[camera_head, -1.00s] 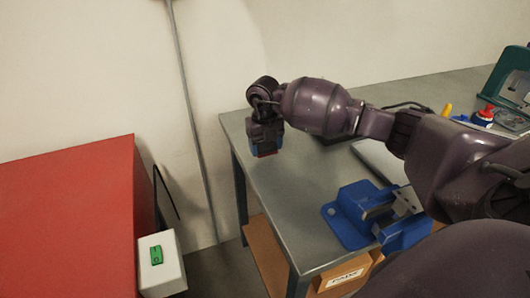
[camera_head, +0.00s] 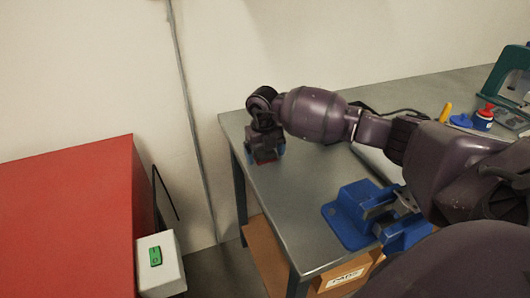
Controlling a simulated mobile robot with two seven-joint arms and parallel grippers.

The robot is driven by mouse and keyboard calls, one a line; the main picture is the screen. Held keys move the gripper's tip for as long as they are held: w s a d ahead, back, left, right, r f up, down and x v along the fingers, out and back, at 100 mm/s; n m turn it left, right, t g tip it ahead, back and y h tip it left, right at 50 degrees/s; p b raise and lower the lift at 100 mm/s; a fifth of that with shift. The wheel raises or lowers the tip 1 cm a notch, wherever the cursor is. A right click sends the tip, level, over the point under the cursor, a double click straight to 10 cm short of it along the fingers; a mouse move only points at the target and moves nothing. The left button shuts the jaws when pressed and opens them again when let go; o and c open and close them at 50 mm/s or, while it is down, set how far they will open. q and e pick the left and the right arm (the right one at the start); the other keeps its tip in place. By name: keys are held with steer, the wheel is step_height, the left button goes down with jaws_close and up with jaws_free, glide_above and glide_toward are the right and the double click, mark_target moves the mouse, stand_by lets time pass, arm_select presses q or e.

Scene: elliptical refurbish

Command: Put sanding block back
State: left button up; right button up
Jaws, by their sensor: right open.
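My right gripper (camera_head: 265,155) reaches across the grey table (camera_head: 285,205) and points down near the table's far left corner. Its jaws are open, with blue showing at both sides of the fingertips. A small reddish block (camera_head: 266,162), which looks like the sanding block, shows low between the fingertips at the tabletop. Most of it is hidden by the gripper, and I cannot tell whether the fingers touch it. My left gripper is not in view.
A blue vise (camera_head: 345,216) stands at the table's front edge, below my right arm. A red-capped bottle (camera_head: 484,117), a yellow item (camera_head: 446,112) and a green-framed machine (camera_head: 513,80) stand at the right. A red cabinet (camera_head: 75,220) stands left, across a gap.

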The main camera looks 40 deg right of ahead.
mark_target(264, 152)
steer(key=shift+r, duration=0.5)
step_height(264, 152, up, 11)
steer(key=p, duration=0.1)
steer(key=shift+a+r, duration=0.2)
steer(key=shift+a, duration=0.05)
